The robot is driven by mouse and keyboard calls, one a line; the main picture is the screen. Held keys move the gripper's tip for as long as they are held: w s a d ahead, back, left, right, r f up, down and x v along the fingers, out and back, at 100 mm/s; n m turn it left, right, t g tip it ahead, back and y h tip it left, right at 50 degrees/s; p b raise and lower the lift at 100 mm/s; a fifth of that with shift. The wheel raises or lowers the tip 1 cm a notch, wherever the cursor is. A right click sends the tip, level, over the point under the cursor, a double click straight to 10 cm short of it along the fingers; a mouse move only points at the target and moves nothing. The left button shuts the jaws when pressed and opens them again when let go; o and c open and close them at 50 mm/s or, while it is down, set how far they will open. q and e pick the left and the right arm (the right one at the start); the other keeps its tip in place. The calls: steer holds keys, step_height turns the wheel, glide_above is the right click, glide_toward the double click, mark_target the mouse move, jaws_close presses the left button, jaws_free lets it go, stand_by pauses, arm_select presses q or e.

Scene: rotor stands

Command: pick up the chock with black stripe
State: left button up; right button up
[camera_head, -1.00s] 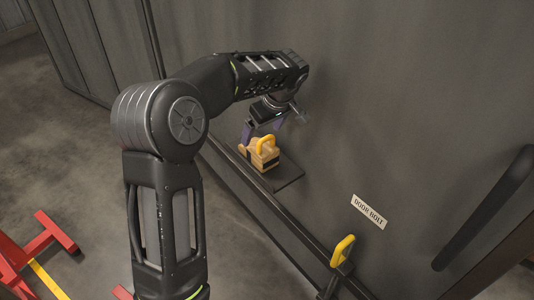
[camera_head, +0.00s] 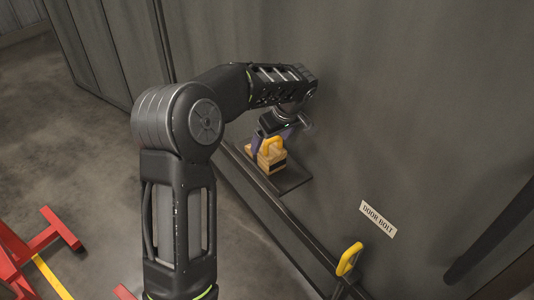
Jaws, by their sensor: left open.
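The chock with black stripe (camera_head: 272,161) is a tan wooden block with a yellow handle on top and a black band low on its side. It rests on a small dark shelf (camera_head: 292,179) fixed to the grey wall. My left gripper (camera_head: 265,143) reaches in above the chock from behind, its purple fingers spread open around the upper part near the handle. Whether a finger touches the chock cannot be told. My right gripper is not in view.
A yellow-handled door bolt (camera_head: 349,259) sits at lower right below a "DOOR BOLT" label (camera_head: 378,218). A dark bar (camera_head: 490,236) stands at the right. A red frame (camera_head: 38,250) is on the floor at lower left. The wall (camera_head: 400,90) rises behind the shelf.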

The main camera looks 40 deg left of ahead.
arm_select(q)
steer(key=x, duration=0.5)
steer(key=shift+f+p, duration=0.1)
steer(key=shift+p, duration=0.25)
steer(key=shift+c, duration=0.2)
steer(key=c, duration=1.8)
